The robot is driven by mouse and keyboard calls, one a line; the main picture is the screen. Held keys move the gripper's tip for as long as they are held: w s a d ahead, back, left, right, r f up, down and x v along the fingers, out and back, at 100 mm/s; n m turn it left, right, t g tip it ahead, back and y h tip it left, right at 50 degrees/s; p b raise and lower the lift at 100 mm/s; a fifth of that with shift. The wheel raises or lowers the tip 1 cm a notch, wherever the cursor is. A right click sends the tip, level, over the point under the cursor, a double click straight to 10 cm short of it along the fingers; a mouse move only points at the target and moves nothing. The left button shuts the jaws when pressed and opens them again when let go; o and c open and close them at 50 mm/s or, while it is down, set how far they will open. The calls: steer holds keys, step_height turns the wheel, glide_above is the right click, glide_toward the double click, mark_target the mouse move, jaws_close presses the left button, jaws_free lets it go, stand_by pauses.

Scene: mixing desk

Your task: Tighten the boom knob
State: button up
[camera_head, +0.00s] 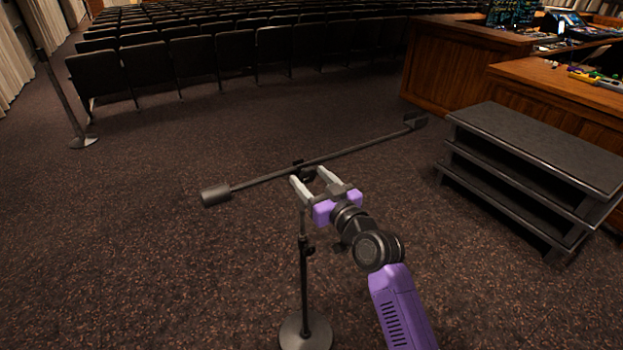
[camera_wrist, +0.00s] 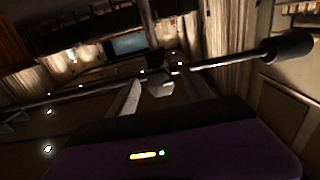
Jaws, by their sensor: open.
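The microphone stand (camera_head: 304,270) stands upright on a round base on the carpet. Its boom (camera_head: 262,181) slopes up to the right, with a dark cylindrical counterweight (camera_head: 215,195) at its left end. The boom knob (camera_head: 308,176) is a small dark part at the clamp where boom and pole meet, partly hidden by my fingers. My gripper (camera_head: 307,175) is open, with its two pale fingers on either side of the knob. In the wrist view the knob (camera_wrist: 160,88) shows between the fingers, below the boom (camera_wrist: 230,60). I cannot tell whether either finger touches it.
A dark stepped platform (camera_head: 540,150) stands to the right, in front of the wooden mixing desk (camera_head: 455,65). Rows of dark seats (camera_head: 190,60) fill the back. Another stand (camera_head: 65,100) is at the far left. The carpet around the boom stand is clear.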

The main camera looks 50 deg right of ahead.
jaws_close()
steer(key=m+p, duration=0.1)
steer(key=m, duration=0.3)
steer(key=shift+r+m+p, duration=0.1)
steer(key=shift+m+p, duration=0.2)
steer(key=m+p, duration=0.2)
steer(key=m, duration=0.2)
steer(key=shift+a+m, duration=0.1)
steer(key=shift+m, duration=0.2)
steer(key=m+p, duration=0.2)
steer(key=m, duration=0.3)
steer(key=shift+r, duration=0.1)
steer(key=shift+m+p, duration=0.85)
steer(key=shift+m, duration=1.05)
